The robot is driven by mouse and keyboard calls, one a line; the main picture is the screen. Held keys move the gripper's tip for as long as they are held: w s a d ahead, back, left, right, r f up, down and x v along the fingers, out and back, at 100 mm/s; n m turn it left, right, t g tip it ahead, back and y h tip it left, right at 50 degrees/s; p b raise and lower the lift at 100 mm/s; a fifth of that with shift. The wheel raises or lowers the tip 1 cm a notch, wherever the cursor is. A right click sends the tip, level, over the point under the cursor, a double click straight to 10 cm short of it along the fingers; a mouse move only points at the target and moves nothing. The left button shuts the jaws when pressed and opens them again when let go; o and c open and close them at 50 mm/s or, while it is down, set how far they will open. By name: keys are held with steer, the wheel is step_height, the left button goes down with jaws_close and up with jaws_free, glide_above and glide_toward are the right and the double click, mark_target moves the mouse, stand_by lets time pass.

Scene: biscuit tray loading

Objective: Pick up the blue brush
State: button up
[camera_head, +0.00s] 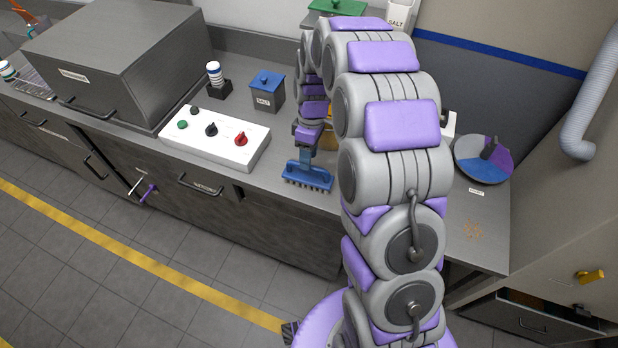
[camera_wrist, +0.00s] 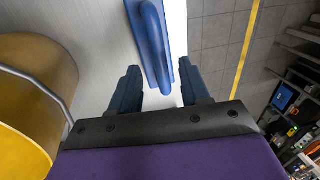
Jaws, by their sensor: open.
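The blue brush (camera_head: 307,175) lies at the front edge of the grey counter in the head view, its bristles toward the front. In the wrist view the brush (camera_wrist: 153,32) shows a raised, rounded handle on a flat blue base. My gripper (camera_head: 317,146) is right behind the brush and low over the counter. In the wrist view my gripper (camera_wrist: 158,72) is open, with one dark blue finger on each side of the handle's near end. I cannot tell whether the fingers touch it. My arm hides part of the counter behind.
A white control box (camera_head: 215,138) with knobs stands left of the brush. A blue-lidded salt box (camera_head: 267,90) is behind it. A yellow container (camera_wrist: 35,95) with a wire handle stands close beside my gripper. A round purple and blue dish (camera_head: 470,168) is at the right.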

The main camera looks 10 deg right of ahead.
mark_target(308, 174)
steer(key=f, duration=0.1)
steer(key=a+f, duration=0.1)
steer(key=f, duration=0.1)
steer(key=f+b, duration=0.1)
steer(key=shift+s+a+f, duration=0.2)
steer(key=shift+a+f, duration=0.1)
steer(key=shift+d+f, duration=0.1)
steer(key=shift+d, duration=0.45)
steer(key=shift+a, duration=0.1)
steer(key=c, duration=0.3)
steer(key=shift+a, duration=0.4)
steer(key=c, duration=0.4)
jaws_close()
steer(key=shift+d, duration=0.35)
